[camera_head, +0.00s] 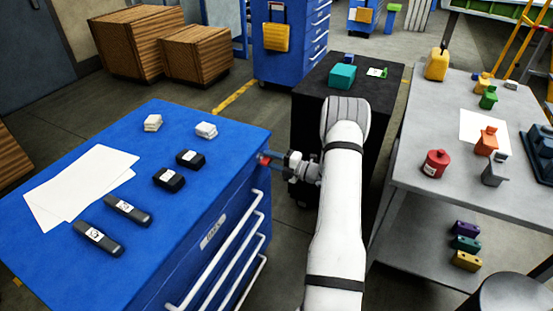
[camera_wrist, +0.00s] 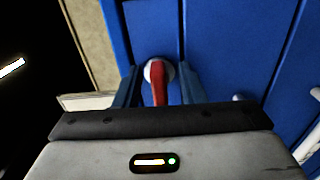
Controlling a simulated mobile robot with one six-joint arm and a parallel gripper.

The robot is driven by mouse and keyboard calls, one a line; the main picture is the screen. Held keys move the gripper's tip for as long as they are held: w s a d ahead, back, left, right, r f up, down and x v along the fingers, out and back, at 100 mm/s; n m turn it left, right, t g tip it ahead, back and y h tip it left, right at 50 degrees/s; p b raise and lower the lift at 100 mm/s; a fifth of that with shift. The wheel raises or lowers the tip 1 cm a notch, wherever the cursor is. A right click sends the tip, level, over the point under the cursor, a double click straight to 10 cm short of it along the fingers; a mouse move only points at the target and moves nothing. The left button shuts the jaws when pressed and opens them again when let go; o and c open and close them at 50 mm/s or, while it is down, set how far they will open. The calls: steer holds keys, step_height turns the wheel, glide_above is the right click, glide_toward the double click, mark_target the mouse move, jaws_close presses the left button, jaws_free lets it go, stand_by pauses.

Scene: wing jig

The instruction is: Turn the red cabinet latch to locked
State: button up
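The red cabinet latch (camera_wrist: 159,85) shows in the wrist view as a red handle on a pale round base, fixed to a blue cabinet face. Its handle points down in that picture, toward my gripper body. My gripper (camera_wrist: 158,74) is open, with one blue-grey finger on each side of the handle and gaps visible between. In the head view my gripper (camera_head: 277,160) is at the right upper side of the blue cabinet (camera_head: 235,150). Only a bit of the red latch (camera_head: 262,157) shows there. No lock marking is readable.
On the cabinet top lie white papers (camera_head: 82,183), dark boxes and white blocks. White drawer handles (camera_head: 225,245) stick out below. A black cabinet (camera_head: 305,105) stands behind my arm. A grey table (camera_head: 415,140) with coloured parts stands at right.

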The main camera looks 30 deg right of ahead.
steer(key=shift+d, duration=0.1)
steer(key=v, duration=0.7)
steer(key=shift+s+d+b, duration=0.2)
steer(key=shift+s+b, duration=0.15)
steer(key=shift+b, duration=0.05)
